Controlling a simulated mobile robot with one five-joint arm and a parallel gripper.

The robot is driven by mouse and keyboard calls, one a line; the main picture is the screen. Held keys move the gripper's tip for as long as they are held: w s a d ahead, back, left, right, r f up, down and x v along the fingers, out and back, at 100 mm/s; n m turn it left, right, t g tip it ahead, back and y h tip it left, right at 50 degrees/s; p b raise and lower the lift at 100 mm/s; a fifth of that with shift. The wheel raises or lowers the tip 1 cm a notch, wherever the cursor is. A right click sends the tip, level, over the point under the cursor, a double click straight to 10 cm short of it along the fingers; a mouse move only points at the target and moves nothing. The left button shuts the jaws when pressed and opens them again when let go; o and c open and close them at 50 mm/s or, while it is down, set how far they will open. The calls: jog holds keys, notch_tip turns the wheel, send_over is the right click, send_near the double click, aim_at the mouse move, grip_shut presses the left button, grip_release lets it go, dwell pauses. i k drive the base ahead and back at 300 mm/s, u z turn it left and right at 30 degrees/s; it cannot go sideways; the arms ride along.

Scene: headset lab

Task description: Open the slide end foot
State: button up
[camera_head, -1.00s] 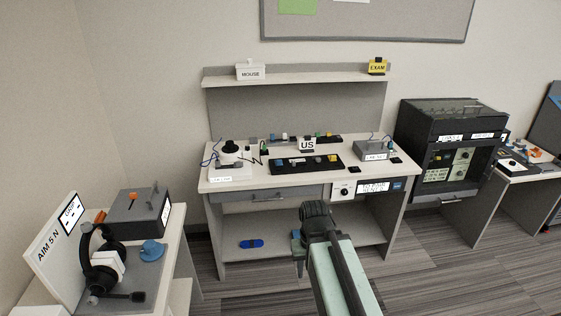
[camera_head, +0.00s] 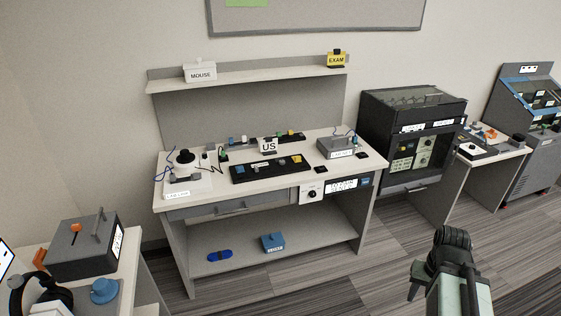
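I cannot pick out a part marked as the slide end foot. A workbench (camera_head: 345,222) stands in the middle of the head view, with a closed grey drawer (camera_head: 205,209) under its top. On its lower shelf lie a small dark blue object (camera_head: 219,255) and a blue box (camera_head: 272,242) with a label too small to read. My gripper (camera_head: 416,286) is at the lower right, over the floor and right of the workbench, apart from everything. One dark finger points down; whether the gripper is open is unclear.
A black cabinet (camera_head: 395,112) stands right of the workbench, with a side table (camera_head: 500,155) and a grey console (camera_head: 542,160) beyond. At lower left a table holds a grey box (camera_head: 80,252) and headset (camera_head: 42,290). Striped floor (camera_head: 350,285) in front is clear.

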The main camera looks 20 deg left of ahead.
aim_at(240, 169)
jog(key=z, duration=0.3)
jog(key=i, duration=3.2)
jog(key=u, duration=4.2)
jog(key=i, duration=1.05)
